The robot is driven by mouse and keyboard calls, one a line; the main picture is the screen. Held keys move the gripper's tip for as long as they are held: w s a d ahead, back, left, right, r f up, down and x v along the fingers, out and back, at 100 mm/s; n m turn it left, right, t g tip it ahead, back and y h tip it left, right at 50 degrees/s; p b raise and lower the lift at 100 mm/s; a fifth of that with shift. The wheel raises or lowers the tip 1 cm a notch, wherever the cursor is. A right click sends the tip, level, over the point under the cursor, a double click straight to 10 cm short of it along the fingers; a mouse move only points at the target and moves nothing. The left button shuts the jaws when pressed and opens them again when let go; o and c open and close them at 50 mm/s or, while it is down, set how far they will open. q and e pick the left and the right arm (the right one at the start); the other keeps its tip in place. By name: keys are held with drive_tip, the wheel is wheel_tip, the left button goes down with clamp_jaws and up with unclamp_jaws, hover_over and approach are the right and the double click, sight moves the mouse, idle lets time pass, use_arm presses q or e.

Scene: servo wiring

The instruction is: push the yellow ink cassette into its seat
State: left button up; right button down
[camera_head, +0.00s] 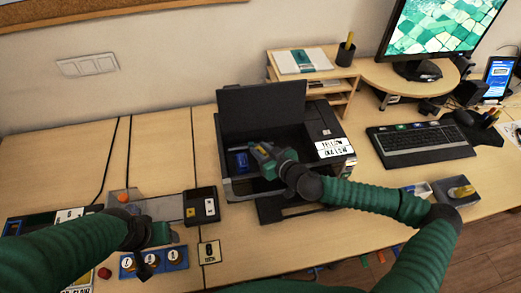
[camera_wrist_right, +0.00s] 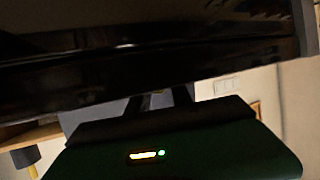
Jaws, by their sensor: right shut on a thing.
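The black printer (camera_head: 228,186) stands with its lid raised and its bay open. My right gripper (camera_head: 256,149) reaches into the bay, near a blue piece (camera_head: 239,162) on its left side.
A tray with an orange knob (camera_head: 123,197) and a black switch box (camera_head: 201,206) lie left of the printer. A blue block with several round buttons (camera_head: 154,261) is near the left gripper. A keyboard (camera_head: 420,140) and small bins are to the right.

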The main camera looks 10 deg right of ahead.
drive_tip(key=c, duration=1.1)
unclamp_jaws()
drive_tip(key=d, duration=0.3)
drive_tip(key=shift+f, duration=0.4)
drive_tip(key=shift+c, duration=0.2)
drive_tip(key=shift+a+r, duration=0.25)
drive_tip(key=shift+a, duration=0.7)
drive_tip(key=shift+s+r, duration=0.1)
drive_tip(key=shift+r, duration=0.1)
drive_tip(key=p+v, duration=0.1)
drive_tip(key=v, duration=0.2)
drive_tip(key=p+v, duration=0.1)
drive_tip(key=v, duration=0.3)
drive_tip(key=d+p+v, duration=0.1)
drive_tip(key=v, duration=0.3)
drive_tip(key=shift+d+r, duration=0.15)
drive_tip(key=shift+d, duration=0.05)
use_arm(q)
drive_tip(key=r, duration=0.1)
drive_tip(key=d+r, duration=0.1)
drive_tip(key=r, duration=0.1)
drive_tip(key=shift+d+r, duration=0.2)
drive_tip(key=shift+r, duration=0.1)
use_arm(e)
drive_tip(key=shift+s+a, duration=0.25)
drive_tip(key=shift+a, duration=0.1)
use_arm(q)
drive_tip(key=shift+d, duration=0.1)
use_arm(e)
drive_tip(key=shift+d, duration=0.1)
